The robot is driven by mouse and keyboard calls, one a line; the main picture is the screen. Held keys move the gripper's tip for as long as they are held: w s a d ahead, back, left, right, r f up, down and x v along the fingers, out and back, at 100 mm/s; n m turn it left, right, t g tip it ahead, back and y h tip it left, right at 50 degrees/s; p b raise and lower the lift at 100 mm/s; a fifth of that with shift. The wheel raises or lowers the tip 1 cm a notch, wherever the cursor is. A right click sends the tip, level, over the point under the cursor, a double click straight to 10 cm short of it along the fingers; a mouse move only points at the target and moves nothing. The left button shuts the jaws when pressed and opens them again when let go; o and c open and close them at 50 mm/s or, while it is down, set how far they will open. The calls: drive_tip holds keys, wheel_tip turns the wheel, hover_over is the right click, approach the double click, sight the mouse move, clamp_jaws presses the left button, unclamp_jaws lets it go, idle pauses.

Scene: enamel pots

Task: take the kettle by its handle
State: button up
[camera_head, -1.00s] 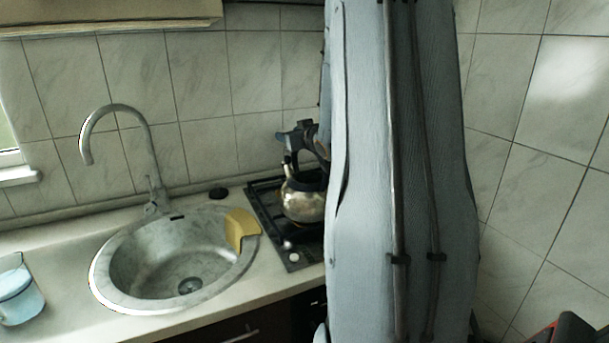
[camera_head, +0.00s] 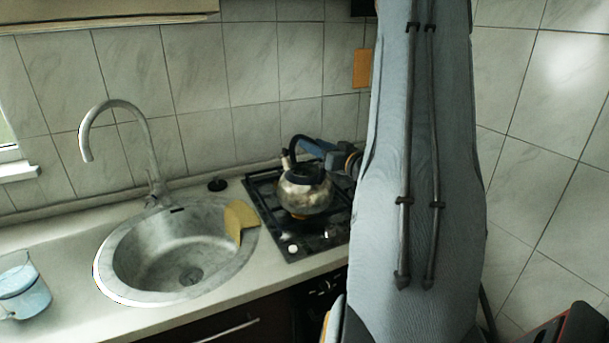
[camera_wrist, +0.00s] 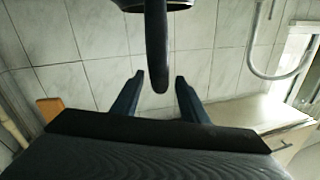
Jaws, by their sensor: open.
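The kettle (camera_head: 305,196) is shiny metal with a dark handle arching over its top, and stands upright on the stove. My gripper (camera_head: 308,147) is at the handle's right side, level with its upper part. In the wrist view, my gripper (camera_wrist: 160,80) is open, with one dark blue finger on each side of the black handle (camera_wrist: 157,45). Gaps show between the handle and both fingers there. Only a little of the kettle's body shows at that view's top edge.
The black stove (camera_head: 290,238) lies right of a round sink (camera_head: 118,270) with a tall faucet (camera_head: 150,165). A yellow thing (camera_head: 238,218) is on the sink's rim. A pale blue pot (camera_head: 22,292) stands at the left. The tiled wall is close behind the stove.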

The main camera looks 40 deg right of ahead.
drive_tip(key=shift+w+p, duration=0.45)
drive_tip(key=shift+w, duration=1)
drive_tip(key=shift+c, duration=0.2)
clamp_jaws()
drive_tip(key=shift+d+r, duration=0.1)
drive_tip(key=shift+r, duration=0.05)
